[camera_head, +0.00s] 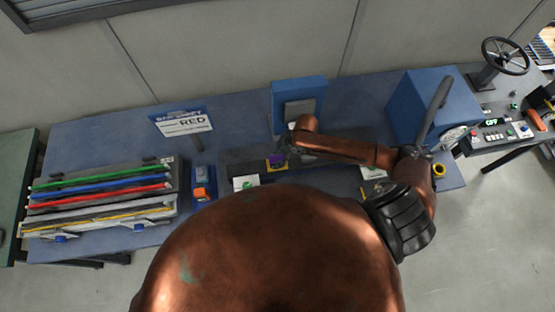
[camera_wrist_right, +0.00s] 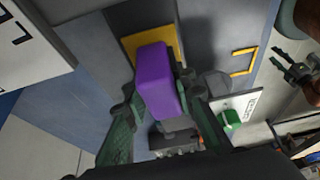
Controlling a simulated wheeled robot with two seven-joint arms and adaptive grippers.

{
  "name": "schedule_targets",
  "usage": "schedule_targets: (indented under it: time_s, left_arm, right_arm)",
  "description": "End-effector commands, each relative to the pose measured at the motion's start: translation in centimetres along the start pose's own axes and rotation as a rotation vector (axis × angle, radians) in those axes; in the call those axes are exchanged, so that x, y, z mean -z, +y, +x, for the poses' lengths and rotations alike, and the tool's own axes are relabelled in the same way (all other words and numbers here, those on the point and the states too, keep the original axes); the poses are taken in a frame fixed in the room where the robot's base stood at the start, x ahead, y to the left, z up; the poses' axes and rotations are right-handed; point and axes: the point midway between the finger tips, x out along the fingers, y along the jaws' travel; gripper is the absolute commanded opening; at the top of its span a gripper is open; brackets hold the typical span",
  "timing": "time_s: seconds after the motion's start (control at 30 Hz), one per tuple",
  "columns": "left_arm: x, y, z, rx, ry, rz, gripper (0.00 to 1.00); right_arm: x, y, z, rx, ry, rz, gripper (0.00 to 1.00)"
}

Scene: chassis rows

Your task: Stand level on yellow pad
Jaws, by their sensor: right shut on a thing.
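A purple block (camera_wrist_right: 157,80) stands between the two dark fingers of my right gripper (camera_wrist_right: 157,98), which is shut on it. The pad also shows in the head view (camera_head: 275,168). I cannot tell whether the block touches the pad. My left gripper (camera_wrist_right: 288,62) shows at the right edge of the wrist view, empty, its fingers apart.
A white card with a green part (camera_wrist_right: 230,118) lies near the gripper. A yellow outline (camera_wrist_right: 243,61) marks the grey strip. My copper body hides the table's front.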

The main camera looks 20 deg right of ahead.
Motion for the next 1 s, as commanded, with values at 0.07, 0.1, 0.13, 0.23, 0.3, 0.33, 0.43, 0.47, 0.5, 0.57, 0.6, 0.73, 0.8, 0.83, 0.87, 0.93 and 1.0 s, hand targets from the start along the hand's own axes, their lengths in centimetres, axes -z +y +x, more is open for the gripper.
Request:
schedule_targets:
  time_s: [0.07, 0.1, 0.13, 0.23, 0.3, 0.33, 0.43, 0.47, 0.5, 0.57, 0.6, 0.73, 0.8, 0.83, 0.87, 0.93, 1.0]
  left_arm:
    - [0.0, 0.0, 0.0, 0.0, 0.0, 0.0, 0.4]
    - [0.0, 0.0, 0.0, 0.0, 0.0, 0.0, 0.4]
    - [0.0, 0.0, 0.0, 0.0, 0.0, 0.0, 0.4]
    - [0.0, 0.0, 0.0, 0.0, 0.0, 0.0, 0.4]
    - [0.0, 0.0, 0.0, 0.0, 0.0, 0.0, 0.4]
    - [0.0, 0.0, 0.0, 0.0, 0.0, 0.0, 0.4]
    - [0.0, 0.0, 0.0, 0.0, 0.0, 0.0, 0.4]
    - [0.0, 0.0, 0.0, 0.0, 0.0, 0.0, 0.4]
    - [0.0, 0.0, 0.0, 0.0, 0.0, 0.0, 0.4]
    - [0.0, 0.0, 0.0, 0.0, 0.0, 0.0, 0.4]
    - [0.0, 0.0, 0.0, 0.0, -0.001, 0.0, 0.4]
    - [-0.3, -0.3, 0.0, 0.003, -0.002, 0.0, 0.4]
    - [-0.2, -0.2, 0.0, 0.002, -0.002, 0.0, 0.4]
    - [-0.2, -0.2, 0.0, 0.002, -0.002, 0.0, 0.4]
    - [-0.2, -0.2, 0.0, 0.002, -0.002, 0.0, 0.4]
    - [-0.1, -0.1, 0.0, 0.001, -0.001, 0.0, 0.4]
    - [-0.1, -0.1, 0.0, 0.001, -0.001, 0.0, 0.4]
  right_arm:
    - [-0.1, -0.1, 0.1, 0.002, -0.003, 0.001, 0.0]
    - [-0.1, -0.1, 0.1, 0.002, -0.003, 0.001, 0.0]
    - [-0.2, -0.1, 0.1, 0.003, -0.003, 0.001, 0.25]
    - [-0.2, -0.1, 0.1, 0.003, -0.003, 0.001, 0.32]
    - [-0.2, -0.1, 0.1, 0.003, -0.003, 0.001, 0.36]
    - [-0.2, -0.1, 0.1, 0.003, -0.003, 0.001, 0.38]
    - [-0.1, -0.1, 0.1, 0.002, -0.003, 0.001, 0.44]
    - [-0.1, -0.1, 0.1, 0.002, -0.003, 0.001, 0.44]
    - [-0.1, -0.1, 0.1, 0.002, -0.003, 0.001, 0.44]
    - [-0.1, -0.1, 0.1, 0.002, -0.002, 0.001, 0.44]
    - [-0.1, -0.1, 0.1, 0.002, -0.002, 0.001, 0.44]
    - [-0.2, -0.1, -0.1, 0.002, -0.003, 0.001, 0.44]
    - [-0.2, -0.1, -0.7, 0.002, -0.003, 0.001, 0.44]
    - [-0.2, 0.0, -1.0, 0.001, -0.004, 0.001, 0.44]
    - [-0.3, 0.0, -1.4, 0.001, -0.004, 0.0, 0.44]
    - [-0.3, 0.0, -2.7, -0.001, -0.005, -0.001, 0.44]
    - [-0.3, 0.0, -4.2, -0.001, -0.005, -0.001, 0.44]
